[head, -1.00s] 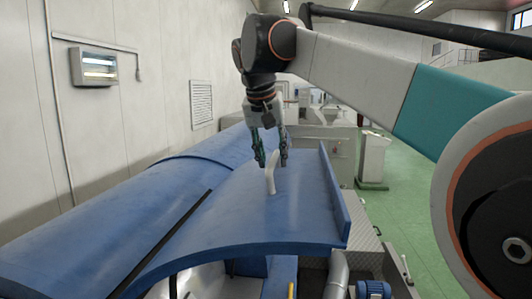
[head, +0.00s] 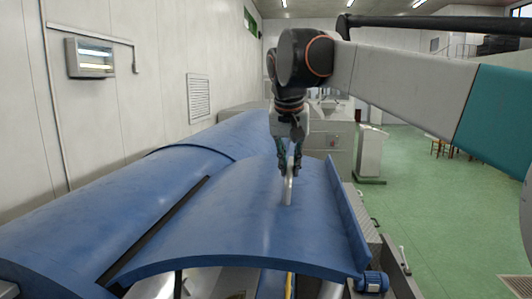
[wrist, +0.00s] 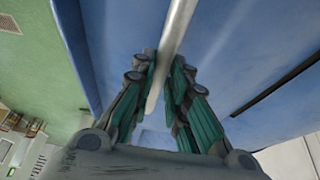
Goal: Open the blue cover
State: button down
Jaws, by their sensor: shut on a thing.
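The blue cover (head: 235,225) is a wide curved panel in the head view, with its near end raised above the machine's inside. A pale handle (head: 289,189) stands on its upper surface. My gripper (head: 290,172) is over the cover with its fingers on either side of the handle. In the wrist view the green-padded fingers (wrist: 164,82) are closed on the handle (wrist: 172,40), which runs between them. The cover also fills much of the wrist view (wrist: 110,35).
A fixed blue housing (head: 110,215) lies left of the cover, with a dark gap between them. A blue motor (head: 372,282) sits at the lower right. Green floor (head: 430,220) is open on the right.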

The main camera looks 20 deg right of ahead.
jog(key=shift+s+d+f, duration=0.2)
jog(key=shift+d+f, duration=0.2)
jog(key=shift+f, duration=0.35)
